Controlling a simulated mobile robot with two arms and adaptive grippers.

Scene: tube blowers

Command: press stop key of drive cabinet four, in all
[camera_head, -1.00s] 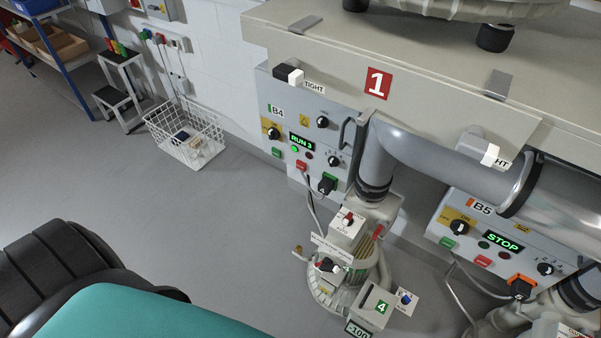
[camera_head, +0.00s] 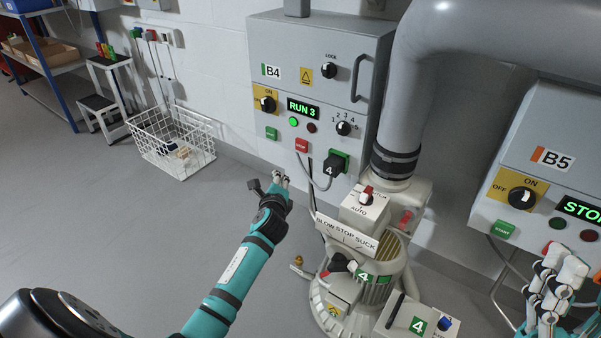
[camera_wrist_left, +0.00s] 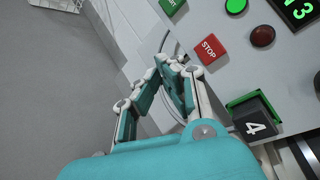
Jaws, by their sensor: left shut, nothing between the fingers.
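Drive cabinet four (camera_head: 290,75), a grey box marked B4, hangs on the wall. Its display (camera_head: 303,108) reads RUN 3 and the green lamp (camera_head: 293,122) is lit. The red stop key (camera_head: 302,145) is low on its front, right of the green start key (camera_head: 271,133). My left gripper (camera_head: 280,181) is shut and empty, below and left of the stop key in the head view. In the left wrist view the fingertips (camera_wrist_left: 172,64) are close together, apart from the STOP key (camera_wrist_left: 209,48). My right gripper (camera_head: 558,270) is at the lower right; its fingers overlap, so its opening is unclear.
A black plug (camera_head: 336,163) marked 4 sits right of the stop key. Below stands blower four (camera_head: 350,275) with its large grey pipe (camera_head: 410,100). Cabinet B5 (camera_head: 545,170), reading STOP, is at the right. A white wire basket (camera_head: 172,145) stands on the floor at the left.

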